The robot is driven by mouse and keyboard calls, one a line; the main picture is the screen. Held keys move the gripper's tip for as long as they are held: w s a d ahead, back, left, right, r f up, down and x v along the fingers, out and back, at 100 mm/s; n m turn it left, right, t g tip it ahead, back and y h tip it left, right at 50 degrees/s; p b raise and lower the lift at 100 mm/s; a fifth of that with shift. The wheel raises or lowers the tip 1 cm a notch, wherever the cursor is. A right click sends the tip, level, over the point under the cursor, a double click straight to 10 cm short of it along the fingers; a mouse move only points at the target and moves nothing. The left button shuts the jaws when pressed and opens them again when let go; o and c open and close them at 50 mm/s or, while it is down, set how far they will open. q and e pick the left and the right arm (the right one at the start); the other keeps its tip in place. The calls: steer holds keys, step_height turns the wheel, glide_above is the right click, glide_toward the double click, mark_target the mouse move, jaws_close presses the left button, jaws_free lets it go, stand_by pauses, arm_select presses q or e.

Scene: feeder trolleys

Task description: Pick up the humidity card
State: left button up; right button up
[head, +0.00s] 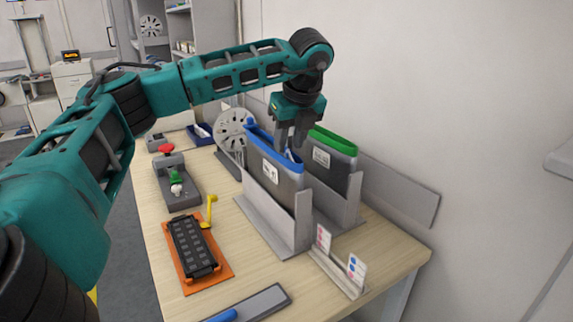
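Two small white cards stand in a low grey holder (337,273) at the table's front right. One card has pink-red marks (323,238) and the other has blue dots (356,270); I cannot read which is a humidity card. My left gripper (290,140) points down over the mouth of a dark bag with a blue top edge (284,181). Its two fingers look apart, with nothing clearly seen between them. The fingertips are close to the bag's opening, and the inside of the bag is mostly hidden. My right gripper is out of view.
The blue-topped bag stands in a grey stand (276,219), with a green-topped bag (331,163) behind it. A reel (232,132), a grey device with a red knob (175,180) and an orange tray (222,272) occupy the left. The wall (450,110) is close on the right.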

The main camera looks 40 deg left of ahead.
arm_select(q)
steer(key=shift+w+a+f, duration=0.1)
steer(key=shift+a+f, duration=0.05)
steer(key=shift+f, duration=0.3)
jaws_close()
stand_by(0.3)
